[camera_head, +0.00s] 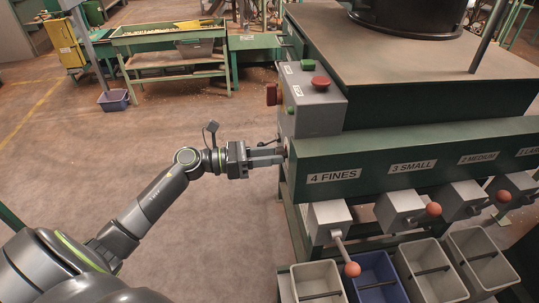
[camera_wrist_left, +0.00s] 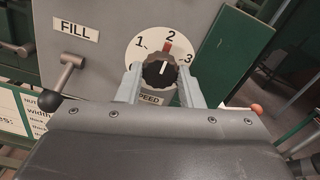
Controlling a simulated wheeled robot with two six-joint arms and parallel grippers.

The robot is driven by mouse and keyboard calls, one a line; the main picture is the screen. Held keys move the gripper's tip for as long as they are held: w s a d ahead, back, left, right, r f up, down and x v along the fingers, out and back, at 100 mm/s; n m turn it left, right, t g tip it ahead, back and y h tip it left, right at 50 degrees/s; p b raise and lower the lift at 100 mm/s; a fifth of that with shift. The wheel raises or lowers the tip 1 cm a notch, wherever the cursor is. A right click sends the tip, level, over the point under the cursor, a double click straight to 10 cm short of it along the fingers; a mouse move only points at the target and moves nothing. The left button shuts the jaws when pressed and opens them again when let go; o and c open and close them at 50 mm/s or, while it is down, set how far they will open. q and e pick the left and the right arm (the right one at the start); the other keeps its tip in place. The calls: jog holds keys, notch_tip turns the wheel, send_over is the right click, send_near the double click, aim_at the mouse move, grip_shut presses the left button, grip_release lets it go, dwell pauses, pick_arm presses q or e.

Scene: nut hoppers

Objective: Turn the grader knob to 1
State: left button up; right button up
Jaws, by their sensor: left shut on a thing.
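The grader knob (camera_wrist_left: 158,70) is dark and ribbed, on a white dial (camera_wrist_left: 138,50) with the numbers 1, 2 and 3 showing. A red mark (camera_wrist_left: 167,48) at the knob's top lies by the 2, and the white line on the knob's face points up. A plate below reads "PEED", its start hidden. My left gripper (camera_wrist_left: 160,92) is shut on the knob, one finger on each side. In the head view my left gripper (camera_head: 279,156) reaches the left end of the green machine; the knob is hard to make out there. My right gripper is out of view.
A FILL label (camera_wrist_left: 76,29) and a lever with a black ball (camera_wrist_left: 50,102) sit left of the dial. A control box (camera_head: 315,105) with red and green buttons stands above my gripper. Levers with orange balls (camera_head: 352,269) and several bins (camera_head: 318,267) are at right.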

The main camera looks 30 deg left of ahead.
pick_arm(q)
jog(key=n+p, duration=0.3)
jog(key=n, duration=0.3)
jog(key=shift+r, duration=0.2)
jog(key=shift+f+n+p, duration=0.15)
jog(key=shift+n+p, duration=1.8)
jog(key=shift+n, duration=0.95)
jog(key=o, duration=1)
jog(key=shift+c, duration=0.2)
jog(key=shift+s, duration=0.1)
